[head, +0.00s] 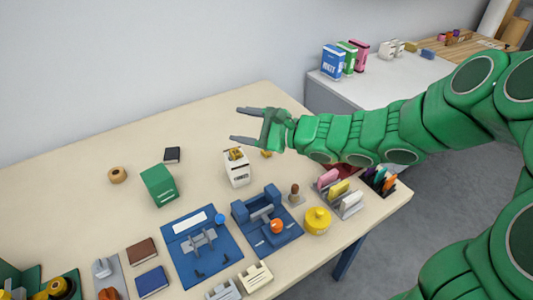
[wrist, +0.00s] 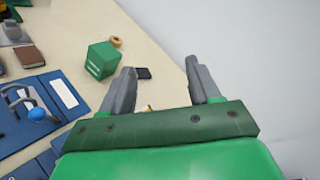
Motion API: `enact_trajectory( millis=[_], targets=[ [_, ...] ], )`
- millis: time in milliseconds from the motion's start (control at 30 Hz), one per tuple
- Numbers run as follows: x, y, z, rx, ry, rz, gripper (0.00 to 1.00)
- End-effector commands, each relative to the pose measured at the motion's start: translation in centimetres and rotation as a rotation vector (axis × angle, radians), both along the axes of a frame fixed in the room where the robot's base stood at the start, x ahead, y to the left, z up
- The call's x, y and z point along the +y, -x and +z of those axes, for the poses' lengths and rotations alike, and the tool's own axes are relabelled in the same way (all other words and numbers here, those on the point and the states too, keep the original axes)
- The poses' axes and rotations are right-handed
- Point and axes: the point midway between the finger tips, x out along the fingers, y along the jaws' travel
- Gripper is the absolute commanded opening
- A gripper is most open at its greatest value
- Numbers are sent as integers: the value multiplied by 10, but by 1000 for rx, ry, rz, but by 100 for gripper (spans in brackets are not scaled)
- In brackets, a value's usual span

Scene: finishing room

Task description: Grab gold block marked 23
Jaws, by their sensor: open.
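A small gold piece (head: 235,154) sits on top of a white box (head: 238,174) near the middle of the table in the head view. Another small gold piece (head: 266,153) lies on the table just right of it, partly behind my arm. I cannot read a 23 on either one. My gripper (head: 238,124) is open and empty, above and behind the white box, with its fingers pointing left. In the wrist view my gripper (wrist: 160,67) shows both fingers apart with nothing between them. A sliver of gold (wrist: 147,108) shows there beside the left finger, mostly hidden by my gripper.
A green box (head: 159,186), a black block (head: 172,154) and a tape roll (head: 117,175) stand left of the white box. Blue fixtures (head: 201,244), a yellow round container (head: 317,220) and a card rack (head: 340,197) fill the front. The table's back left is clear.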

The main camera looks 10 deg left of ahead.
Motion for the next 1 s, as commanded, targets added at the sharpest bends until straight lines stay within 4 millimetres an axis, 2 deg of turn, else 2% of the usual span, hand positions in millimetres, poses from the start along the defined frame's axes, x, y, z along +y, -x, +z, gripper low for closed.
enact_trajectory(
  millis=[100, 267, 500, 700, 800, 1000],
  targets=[
    [-2, -36, -20, 108, -49, -112, 62],
    [-11, -79, -57, 254, -89, -265, 62],
    [-35, -128, -134, 494, -118, -492, 62],
    [-55, -146, -201, 675, -111, -649, 62],
    [-63, -149, -222, 733, -108, -697, 62],
    [-67, -151, -238, 773, -105, -732, 62]
  ],
)
